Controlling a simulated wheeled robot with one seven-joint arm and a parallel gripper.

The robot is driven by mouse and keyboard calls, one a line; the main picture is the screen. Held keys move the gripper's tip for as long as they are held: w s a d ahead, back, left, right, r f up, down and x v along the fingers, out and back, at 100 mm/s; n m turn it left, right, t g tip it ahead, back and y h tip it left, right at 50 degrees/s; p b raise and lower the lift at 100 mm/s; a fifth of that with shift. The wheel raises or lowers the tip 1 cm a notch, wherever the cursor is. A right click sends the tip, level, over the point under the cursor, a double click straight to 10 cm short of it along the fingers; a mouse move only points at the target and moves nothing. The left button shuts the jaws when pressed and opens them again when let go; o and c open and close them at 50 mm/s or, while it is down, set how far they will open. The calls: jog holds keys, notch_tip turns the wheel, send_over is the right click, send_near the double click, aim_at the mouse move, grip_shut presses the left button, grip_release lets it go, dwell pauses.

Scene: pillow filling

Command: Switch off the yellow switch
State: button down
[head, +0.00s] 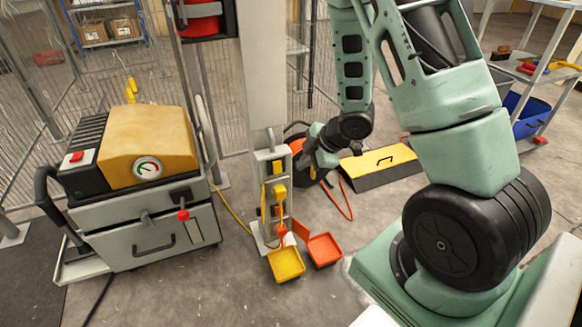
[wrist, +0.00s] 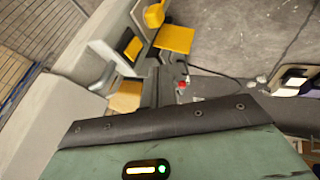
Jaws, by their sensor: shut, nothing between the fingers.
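The yellow switch (head: 279,191) is a small yellow block on the front of a grey post, with a second yellow block (head: 277,167) just above it. A yellow and dark part (wrist: 133,48) of the same post shows in the wrist view; I cannot tell which block it is. My gripper (head: 310,166) is to the right of the switch, apart from it in the head view. In the wrist view my dark fingers (wrist: 160,75) are together and empty, with the yellow part just up and left of them. The exact gap in depth is unclear.
A yellow tray-like pedal (head: 285,263) and an orange-red one (head: 323,250) stick out low from the post. A machine with a yellow cover (head: 150,140) and gauge stands at left. A yellow-topped case (head: 380,160) lies behind at right.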

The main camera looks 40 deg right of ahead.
aim_at(282, 170)
jog(key=shift+w+a+f+b, duration=0.15)
jog(key=shift+w+f+b, duration=0.45)
jog(key=shift+w+f, duration=0.8)
jog(key=shift+w+a+f+b, duration=0.15)
jog(key=shift+w+f+b, duration=0.4)
jog(key=shift+w+f, duration=0.9)
jog(key=shift+w+a+f+b, duration=0.15)
jog(key=shift+w+f+b, duration=0.45)
jog(key=shift+w+f, duration=0.8)
jog(key=shift+w+r, duration=0.1)
jog(key=shift+w+f+t+b, duration=0.15)
jog(key=shift+f+t+b, duration=0.2)
jog(key=shift+b, duration=0.8)
jog(key=shift+r+p, duration=0.3)
jog(key=shift+r, duration=0.1)
